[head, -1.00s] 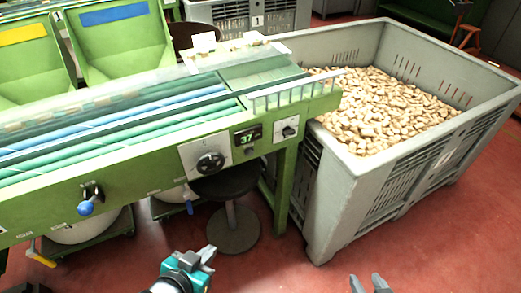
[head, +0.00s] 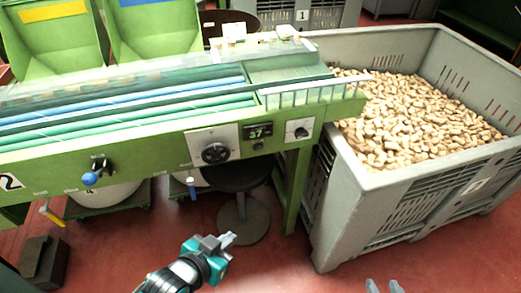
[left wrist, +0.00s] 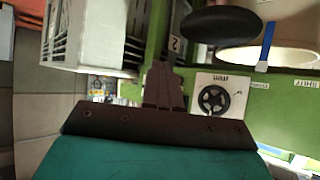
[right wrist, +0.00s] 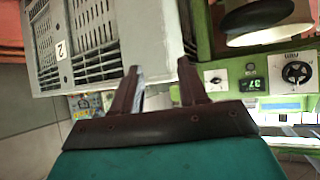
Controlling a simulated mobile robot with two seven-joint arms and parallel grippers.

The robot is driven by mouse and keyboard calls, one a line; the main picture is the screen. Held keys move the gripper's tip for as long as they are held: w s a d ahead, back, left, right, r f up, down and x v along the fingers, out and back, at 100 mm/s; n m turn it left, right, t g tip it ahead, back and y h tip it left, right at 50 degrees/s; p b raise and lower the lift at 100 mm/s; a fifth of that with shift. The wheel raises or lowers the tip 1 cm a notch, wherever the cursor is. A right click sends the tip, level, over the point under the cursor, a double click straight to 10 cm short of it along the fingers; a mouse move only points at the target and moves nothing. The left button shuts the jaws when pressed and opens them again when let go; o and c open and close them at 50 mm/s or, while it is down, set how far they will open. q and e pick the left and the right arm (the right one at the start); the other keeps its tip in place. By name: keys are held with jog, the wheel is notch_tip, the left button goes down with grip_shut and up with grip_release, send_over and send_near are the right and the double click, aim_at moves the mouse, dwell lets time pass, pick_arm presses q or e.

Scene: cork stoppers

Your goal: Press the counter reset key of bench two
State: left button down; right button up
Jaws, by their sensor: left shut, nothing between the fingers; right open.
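The green bench (head: 110,151) bears a label 2 (head: 10,182) at its left end. On its front are a counter display (head: 257,131) reading 37 and, just below it, a small dark round key (head: 258,146). The counter also shows upside down in the right wrist view (right wrist: 252,84), with the key (right wrist: 250,67) beside it. My left gripper (head: 229,239) is shut and empty, in front of and below the panel, apart from it. It also shows in the left wrist view (left wrist: 160,85). My right gripper (head: 384,286) is open and empty at the bottom edge.
A black handwheel (head: 215,152) is left of the counter, and a switch (head: 299,130) is right of it. A dark stool (head: 238,180) stands under the bench. A large grey crate (head: 345,190) of corks stands at the right. Red floor is clear in front.

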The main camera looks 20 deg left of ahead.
aim_at(259, 149)
pick_arm(q)
jog(key=w+d+m+t+h+b, duration=0.1)
jog(key=w+d+m+t+b, duration=0.1)
jog(key=w+b, duration=0.4)
jog(key=w+d+m+t+b, duration=0.2)
jog(key=w+m+t+b, duration=0.3)
jog(key=w, duration=0.7)
jog(key=shift+w+d+f+t+h+b, duration=0.2)
jog(key=shift+f+t+h+b, duration=0.2)
jog(key=shift+t+b, duration=0.25)
pick_arm(e)
notch_tip(259, 149, down, 8)
jog(key=w+a+y, duration=0.1)
jog(key=a, duration=0.2)
jog(key=shift+w+r, duration=0.15)
jog(key=shift+w, duration=0.15)
pick_arm(q)
jog(key=shift+a, duration=0.1)
jog(key=w+a+b, duration=0.3)
jog(key=w+a, duration=0.2)
jog(key=w, duration=0.2)
jog(key=shift+w, duration=0.15)
pick_arm(e)
jog(key=shift+d+f, duration=0.15)
jog(key=shift+f, duration=1.7)
pick_arm(q)
jog(key=shift+w, duration=0.15)
